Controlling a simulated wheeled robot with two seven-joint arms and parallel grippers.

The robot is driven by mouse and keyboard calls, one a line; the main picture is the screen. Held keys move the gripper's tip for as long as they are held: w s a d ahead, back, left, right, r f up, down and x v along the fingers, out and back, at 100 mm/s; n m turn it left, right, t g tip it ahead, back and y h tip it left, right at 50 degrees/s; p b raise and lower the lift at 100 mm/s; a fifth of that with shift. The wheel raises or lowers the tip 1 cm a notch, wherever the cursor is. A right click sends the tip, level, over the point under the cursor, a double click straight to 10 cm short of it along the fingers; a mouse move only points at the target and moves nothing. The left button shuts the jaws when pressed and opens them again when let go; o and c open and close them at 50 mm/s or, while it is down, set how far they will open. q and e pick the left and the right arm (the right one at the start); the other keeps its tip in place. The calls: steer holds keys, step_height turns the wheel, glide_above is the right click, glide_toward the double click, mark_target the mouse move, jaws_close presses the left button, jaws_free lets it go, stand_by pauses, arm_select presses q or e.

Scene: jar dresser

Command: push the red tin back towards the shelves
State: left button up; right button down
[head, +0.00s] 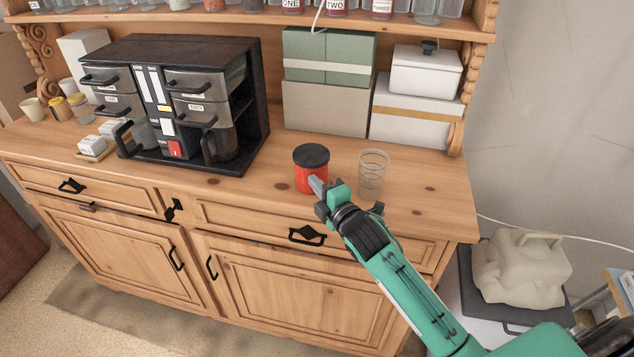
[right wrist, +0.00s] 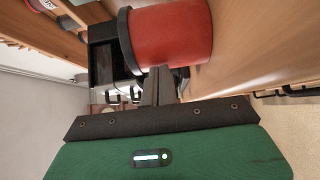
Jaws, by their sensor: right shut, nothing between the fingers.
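The red tin (head: 303,178) with a black lid stands upright on the wooden dresser top, near its front edge. In the right wrist view the tin (right wrist: 172,40) fills the upper middle, right by the fingertips. My right gripper (head: 317,186) is shut and empty, with its fingertips at the front of the tin. In the right wrist view the closed fingers (right wrist: 158,75) overlap the tin's edge; I cannot tell whether they touch it. The shelves (head: 400,25) run along the back, above the dresser top. My left gripper is out of view.
A clear ribbed glass (head: 372,174) stands just right of the tin. A black drawer unit (head: 190,105) stands to the left. Green and beige boxes (head: 325,105) and white boxes (head: 415,105) stand at the back. Bare wood lies between the tin and the boxes.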

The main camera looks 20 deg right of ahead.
mark_target(319, 175)
steer(key=shift+w+d, duration=0.45)
steer(key=shift+w, duration=0.25)
steer(key=shift+w+d, duration=0.45)
steer(key=shift+w, duration=0.2)
steer(key=shift+s+a, duration=0.1)
